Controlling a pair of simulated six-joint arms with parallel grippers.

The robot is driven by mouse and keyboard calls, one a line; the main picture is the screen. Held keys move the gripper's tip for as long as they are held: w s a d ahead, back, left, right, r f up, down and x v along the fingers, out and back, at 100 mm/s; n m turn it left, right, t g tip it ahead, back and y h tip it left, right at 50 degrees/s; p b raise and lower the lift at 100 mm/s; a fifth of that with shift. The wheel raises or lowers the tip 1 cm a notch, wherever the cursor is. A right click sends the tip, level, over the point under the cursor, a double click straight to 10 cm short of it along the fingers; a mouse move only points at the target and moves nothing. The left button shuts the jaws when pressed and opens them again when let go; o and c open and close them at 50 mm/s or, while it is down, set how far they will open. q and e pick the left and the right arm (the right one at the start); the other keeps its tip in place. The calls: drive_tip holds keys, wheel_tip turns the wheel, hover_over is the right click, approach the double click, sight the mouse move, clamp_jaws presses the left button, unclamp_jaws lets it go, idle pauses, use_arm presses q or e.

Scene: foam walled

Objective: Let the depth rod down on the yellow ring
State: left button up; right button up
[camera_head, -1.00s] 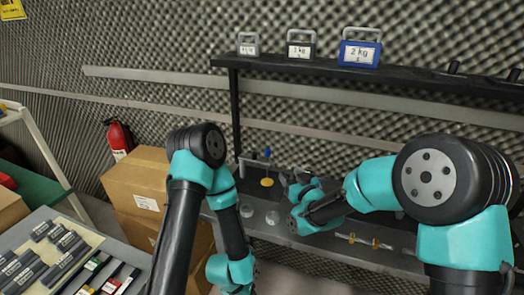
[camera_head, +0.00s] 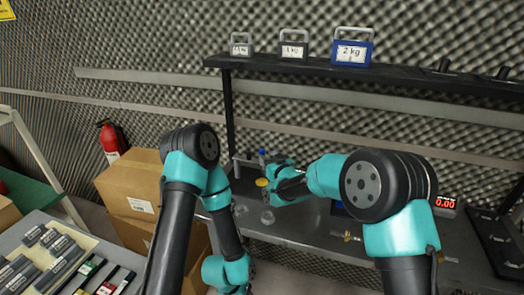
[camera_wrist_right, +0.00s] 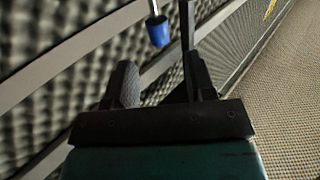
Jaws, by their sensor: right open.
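The depth rod's blue knob (camera_head: 262,153) shows near the upright stand at the left of the bench. In the right wrist view the blue knob (camera_wrist_right: 158,30) hangs on a thin pale rod beyond my fingers. The yellow ring (camera_head: 262,182) lies just below the knob, partly hidden by my right gripper. My right gripper (camera_head: 275,169) is close beside the knob and ring. In the right wrist view my right gripper (camera_wrist_right: 160,80) is open, with nothing between its two dark fingers. My left gripper is out of view below the frame.
Clear glass pieces (camera_head: 267,217) stand on the bench in front of the ring. A red display (camera_head: 444,203) reading 0.00 is at the right. Labelled weights, including a blue one (camera_head: 352,50), stand on the shelf (camera_head: 400,79) above. Cardboard boxes (camera_head: 130,180) are at the left.

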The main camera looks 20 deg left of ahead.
sight(263, 151)
drive_tip(key=shift+x, duration=3.1)
drive_tip(key=shift+c, duration=0.3)
drive_tip(key=c, duration=0.7)
drive_tip(key=shift+f, duration=1.4)
drive_tip(key=o, duration=0.8)
drive_tip(key=shift+c, duration=0.2)
drive_tip(key=v, duration=1.7)
drive_tip(key=shift+d, duration=0.2)
